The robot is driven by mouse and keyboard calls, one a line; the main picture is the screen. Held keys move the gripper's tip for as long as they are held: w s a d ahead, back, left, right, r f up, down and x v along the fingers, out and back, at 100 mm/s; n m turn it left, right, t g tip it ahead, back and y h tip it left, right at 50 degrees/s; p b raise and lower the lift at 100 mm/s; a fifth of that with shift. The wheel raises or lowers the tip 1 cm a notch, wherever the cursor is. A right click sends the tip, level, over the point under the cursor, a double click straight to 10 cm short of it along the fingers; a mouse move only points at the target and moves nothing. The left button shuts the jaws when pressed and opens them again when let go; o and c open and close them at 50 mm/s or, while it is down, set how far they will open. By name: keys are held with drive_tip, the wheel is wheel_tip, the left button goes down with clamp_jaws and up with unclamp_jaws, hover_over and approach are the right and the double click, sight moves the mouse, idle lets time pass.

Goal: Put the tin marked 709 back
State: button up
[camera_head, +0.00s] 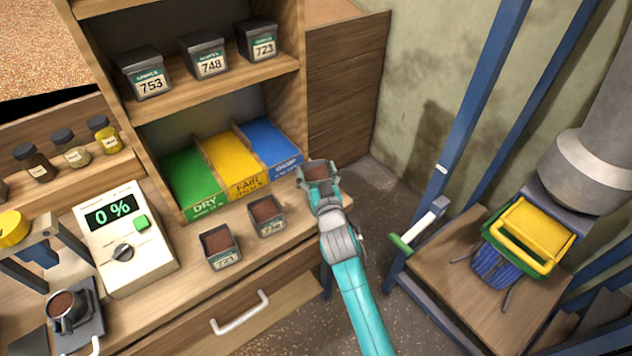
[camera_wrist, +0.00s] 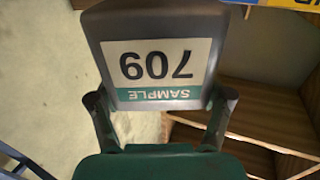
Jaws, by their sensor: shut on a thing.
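My gripper (camera_head: 322,190) is shut on the tin marked 709 (camera_head: 317,172), a dark grey open tin with brown stuff in it. In the head view it is held at the right end of the wooden counter, just right of the coloured bays. In the wrist view the tin (camera_wrist: 158,30) fills the upper middle, its white and green SAMPLE label upside down, with a gripper finger (camera_wrist: 160,125) on each side. Whether the tin touches anything below is hidden.
Tins 753 (camera_head: 145,75), 748 (camera_head: 204,55) and 723 (camera_head: 258,42) stand on the upper shelf. Below are green DRY (camera_head: 197,180), yellow FAIR (camera_head: 233,165) and blue (camera_head: 268,145) bays, seemingly empty. Two open filled tins (camera_head: 220,246) (camera_head: 266,215) stand on the counter. A meter (camera_head: 125,240) reads 0 %.

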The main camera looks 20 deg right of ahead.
drive_tip(key=shift+f, duration=1.95)
drive_tip(key=shift+f, duration=0.15)
drive_tip(key=o, duration=1.3)
drive_tip(key=s, duration=0.8)
drive_tip(key=s+a, duration=0.1)
drive_tip(key=s, duration=0.3)
